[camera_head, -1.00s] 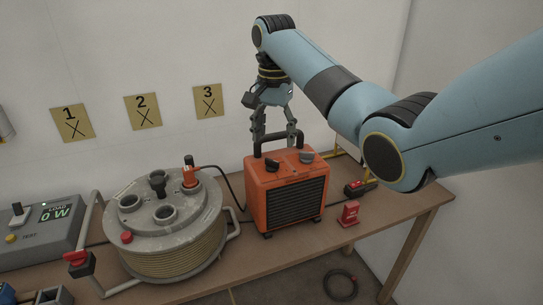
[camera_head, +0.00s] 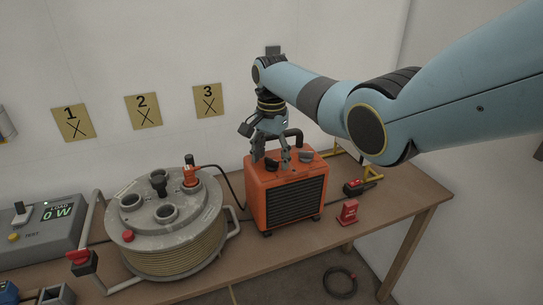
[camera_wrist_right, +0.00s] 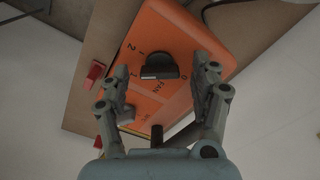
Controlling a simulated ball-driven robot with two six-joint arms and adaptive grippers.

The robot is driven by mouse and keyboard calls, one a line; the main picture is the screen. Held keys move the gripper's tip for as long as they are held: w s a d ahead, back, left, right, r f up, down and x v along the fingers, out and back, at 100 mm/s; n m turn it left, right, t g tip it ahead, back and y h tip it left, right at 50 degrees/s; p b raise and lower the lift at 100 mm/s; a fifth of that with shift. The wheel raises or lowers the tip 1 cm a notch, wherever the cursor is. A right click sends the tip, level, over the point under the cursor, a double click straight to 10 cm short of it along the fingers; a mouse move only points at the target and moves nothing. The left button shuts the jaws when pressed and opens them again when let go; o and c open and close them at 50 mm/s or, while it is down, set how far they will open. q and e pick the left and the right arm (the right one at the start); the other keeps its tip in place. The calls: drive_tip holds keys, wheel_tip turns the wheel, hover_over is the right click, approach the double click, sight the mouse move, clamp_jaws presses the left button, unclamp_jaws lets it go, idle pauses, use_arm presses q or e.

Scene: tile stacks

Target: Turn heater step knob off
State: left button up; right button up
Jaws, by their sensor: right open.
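My left gripper is not in view.
A grey cable reel (camera_head: 168,235) stands left of the heater. A load meter (camera_head: 45,235) reading 0 W is further left. A red block (camera_head: 348,212) and a dark connector (camera_head: 358,187) lie to the right. The table's front right is clear.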

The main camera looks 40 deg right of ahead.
drive_tip(key=c, duration=1.2)
drive_tip(key=shift+o, duration=0.2)
